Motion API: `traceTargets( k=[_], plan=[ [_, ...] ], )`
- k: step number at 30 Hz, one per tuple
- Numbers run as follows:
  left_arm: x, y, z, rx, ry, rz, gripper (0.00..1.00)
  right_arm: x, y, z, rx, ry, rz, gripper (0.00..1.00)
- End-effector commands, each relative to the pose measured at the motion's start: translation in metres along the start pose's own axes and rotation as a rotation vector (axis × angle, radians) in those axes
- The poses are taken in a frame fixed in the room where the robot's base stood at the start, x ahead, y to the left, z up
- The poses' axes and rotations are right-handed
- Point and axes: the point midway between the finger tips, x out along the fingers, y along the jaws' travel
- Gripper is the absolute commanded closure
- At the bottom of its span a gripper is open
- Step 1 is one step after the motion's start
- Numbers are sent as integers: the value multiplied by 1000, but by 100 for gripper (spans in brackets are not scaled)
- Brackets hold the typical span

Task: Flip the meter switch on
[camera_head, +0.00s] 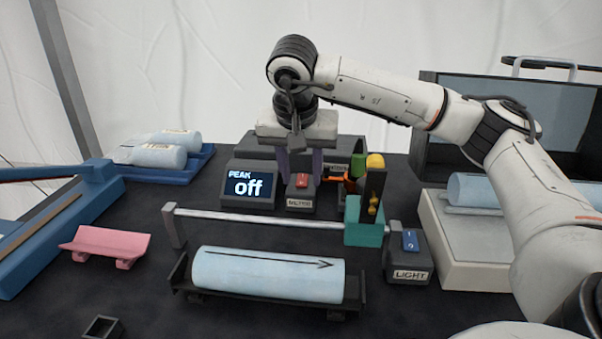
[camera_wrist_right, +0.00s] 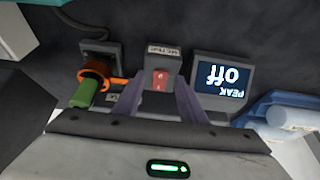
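The meter switch (camera_head: 302,181) is a red rocker on a dark box with a METER label. It also shows in the right wrist view (camera_wrist_right: 160,79). The display (camera_head: 248,187) beside it reads "PEAK off", and it appears upside down in the right wrist view (camera_wrist_right: 222,76). My right gripper (camera_head: 301,167) points down over the meter box. Its two purple fingers are apart, one to each side of the rocker, with nothing between them in the right wrist view (camera_wrist_right: 158,95). I cannot tell whether a finger touches the box. My left gripper is out of view.
A light switch box (camera_head: 408,262) with a blue rocker stands at the right of a rail (camera_head: 260,222) with a teal block (camera_head: 366,224). An orange and green part (camera_wrist_right: 90,85) is close beside the meter box. A blue cylinder (camera_head: 265,275) lies on a black cradle in front.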

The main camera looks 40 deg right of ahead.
Motion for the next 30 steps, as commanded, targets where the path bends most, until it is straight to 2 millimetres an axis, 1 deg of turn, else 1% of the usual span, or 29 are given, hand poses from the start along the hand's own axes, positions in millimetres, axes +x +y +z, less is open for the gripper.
traceTargets(
  k=[6,8,9,13,17,20,27,30],
  plan=[
    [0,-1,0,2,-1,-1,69,1,0,0,0,0,0,62],
    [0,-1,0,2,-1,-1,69,0,0,0,0,0,0,71],
    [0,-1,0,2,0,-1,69,0,0,0,0,0,0,78],
    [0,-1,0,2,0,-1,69,0,0,0,0,0,0,100],
    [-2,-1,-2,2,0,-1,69,-1,0,-1,1,-5,1,100],
    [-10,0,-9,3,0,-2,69,-4,0,-3,1,-38,3,100],
    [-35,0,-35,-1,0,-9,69,-7,0,-12,3,-218,6,100],
    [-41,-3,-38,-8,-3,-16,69,-6,0,-14,2,-292,6,100]
  ],
)
